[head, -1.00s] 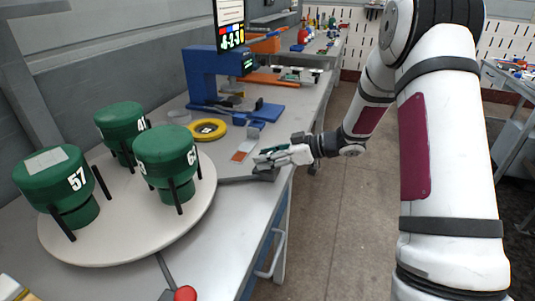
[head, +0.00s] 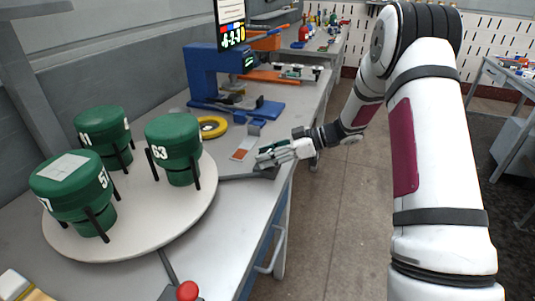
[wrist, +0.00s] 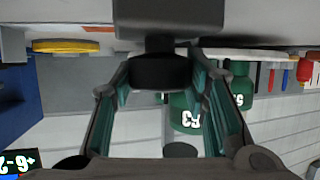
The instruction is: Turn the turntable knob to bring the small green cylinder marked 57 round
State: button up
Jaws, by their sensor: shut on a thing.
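The turntable (head: 150,235) is a pale round disc on the bench at the left, carrying three green cylinders in dark upright pegs. The cylinder marked 57 (head: 85,195) stands at the near left, with a pale square on its top and its number facing right. The cylinder marked 63 (head: 178,150) stands at the right of the disc, and one that seems to read 41 (head: 100,130) at the back. My gripper (head: 266,158) is at the bench's right edge, beside the disc. In the wrist view its fingers close on the dark knob (wrist: 160,71).
A blue machine (head: 205,75) with a screen stands behind the turntable. A yellow ring (head: 212,127) lies between them. A red-knobbed lever (head: 187,291) is at the front. Open floor lies right of the bench.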

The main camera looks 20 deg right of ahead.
jog(key=shift+w+a+n+g+y+b, duration=0.1)
jog(key=shift+n+g+y+b, duration=0.4)
jog(key=shift+n+g, duration=1.1)
jog(key=shift+r+n+g+b, duration=0.1)
jog(key=shift+n+g+b, duration=1.55)
jog(key=shift+g, duration=0.55)
dwell(2.2)
jog(key=o, duration=1.1)
jog(key=shift+d, duration=0.35)
jog(key=v, duration=1.1)
jog(key=shift+w+r, duration=0.1)
jog(key=shift+r, duration=0.2)
jog(key=shift+o, duration=0.3)
